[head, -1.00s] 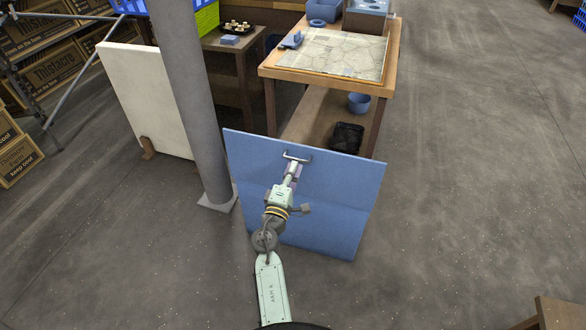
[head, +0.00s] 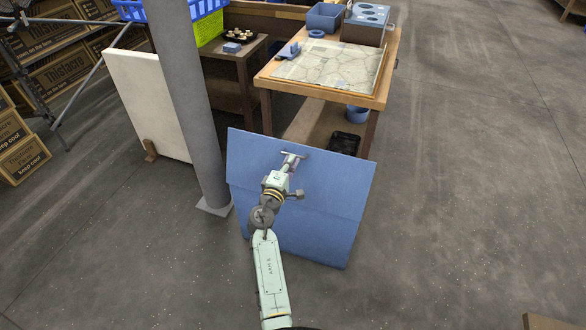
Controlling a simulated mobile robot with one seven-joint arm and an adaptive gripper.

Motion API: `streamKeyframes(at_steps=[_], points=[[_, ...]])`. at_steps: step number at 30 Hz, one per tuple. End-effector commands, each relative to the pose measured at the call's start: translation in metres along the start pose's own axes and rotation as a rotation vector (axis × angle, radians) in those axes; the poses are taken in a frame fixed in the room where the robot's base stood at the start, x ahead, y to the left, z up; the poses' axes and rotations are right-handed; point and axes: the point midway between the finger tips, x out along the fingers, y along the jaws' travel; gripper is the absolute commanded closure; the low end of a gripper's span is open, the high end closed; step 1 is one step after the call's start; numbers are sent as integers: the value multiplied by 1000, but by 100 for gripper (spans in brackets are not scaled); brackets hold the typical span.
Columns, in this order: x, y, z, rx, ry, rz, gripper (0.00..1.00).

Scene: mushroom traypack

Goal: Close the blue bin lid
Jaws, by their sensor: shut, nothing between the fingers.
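The blue bin (head: 300,235) stands on the floor in the middle of the head view. Its blue lid (head: 335,185) is the upper panel, with a crease between it and the lower panel. I cannot tell how far the lid stands open. A metal handle (head: 302,152) sits near the lid's far edge. My gripper (head: 293,160) reaches over the lid, with its tips at the handle. It is shut and empty; whether it touches the handle or lid is unclear. My wrist hides part of the lid and crease.
A grey post (head: 190,110) stands close left of the bin, with a white board (head: 140,95) behind it. A wooden table (head: 385,85) stands just beyond the bin, with a blue bowl (head: 357,114) and black crate (head: 344,142) underneath. The floor at right is open.

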Motion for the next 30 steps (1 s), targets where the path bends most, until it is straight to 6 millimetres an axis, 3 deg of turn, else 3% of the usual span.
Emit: streamKeyframes(at_steps=[8, 14, 30], points=[[30, -3, -2, 0, 0, 2, 100], [50, -6, -1, 6, -1, -95, 100], [98, -31, 0, 0, 0, -130, 100]])
